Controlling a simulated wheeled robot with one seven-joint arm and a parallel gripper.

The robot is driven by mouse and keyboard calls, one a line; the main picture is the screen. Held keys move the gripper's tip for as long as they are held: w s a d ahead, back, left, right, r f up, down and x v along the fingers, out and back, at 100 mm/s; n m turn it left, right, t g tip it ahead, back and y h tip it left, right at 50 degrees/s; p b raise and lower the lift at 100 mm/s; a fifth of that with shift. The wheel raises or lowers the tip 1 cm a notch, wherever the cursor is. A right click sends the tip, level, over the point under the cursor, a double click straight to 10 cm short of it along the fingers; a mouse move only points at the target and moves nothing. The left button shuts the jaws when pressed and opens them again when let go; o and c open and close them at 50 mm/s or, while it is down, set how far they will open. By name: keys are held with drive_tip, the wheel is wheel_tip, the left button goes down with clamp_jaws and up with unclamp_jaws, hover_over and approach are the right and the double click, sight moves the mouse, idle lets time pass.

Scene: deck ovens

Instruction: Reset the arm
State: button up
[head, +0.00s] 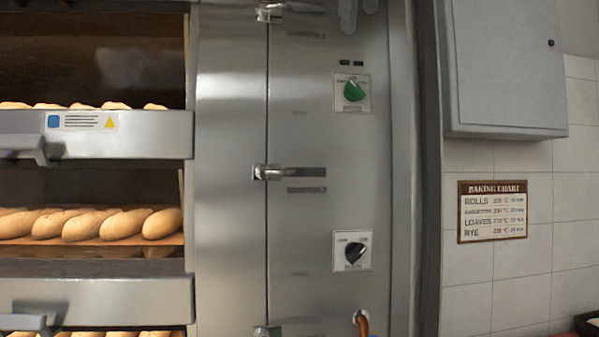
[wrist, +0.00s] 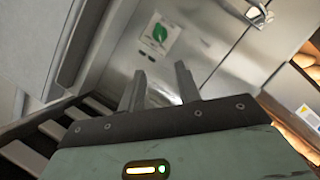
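My gripper (wrist: 158,82) shows in the wrist view with its two fingers apart and nothing between them. It faces the steel oven front (wrist: 200,50), tilted in the picture. The green knob (wrist: 159,33) on its plate lies beyond the fingertips, apart from them. My gripper and arm do not show in the head view. There the green knob (head: 354,90) is on the upper right of the oven panel, and a black knob (head: 355,252) is below it.
Oven decks on the left hold several loaves (head: 100,224) behind steel doors (head: 95,134) with handles. Latches (head: 290,173) stick out from the panel. A grey wall cabinet (head: 507,65) and a baking chart (head: 492,211) are on the right. An orange-brown hose (head: 362,324) shows at the bottom.

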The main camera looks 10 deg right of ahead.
drive_tip(key=a+f+n+g+y, duration=0.2)
drive_tip(key=a+f+g, duration=0.2)
drive_tip(key=f, duration=1.2)
drive_tip(key=a+f+n+g+y, duration=0.2)
drive_tip(key=a+f+n+g, duration=0.15)
drive_tip(key=f, duration=1.25)
drive_tip(key=s+d+f+m+g, duration=0.1)
drive_tip(key=s+d+f+g, duration=0.1)
drive_tip(key=s+f, duration=0.3)
drive_tip(key=s+d+f+m+g, duration=0.1)
drive_tip(key=s+f, duration=0.5)
drive_tip(key=f, duration=0.7)
drive_tip(key=s+d+f+m+g, duration=0.2)
drive_tip(key=s+d+f+g, duration=0.2)
drive_tip(key=s+f, duration=0.2)
wheel_tip(320, 180, down, 3)
drive_tip(key=shift+r+y, duration=0.1)
drive_tip(key=shift+y, duration=0.3)
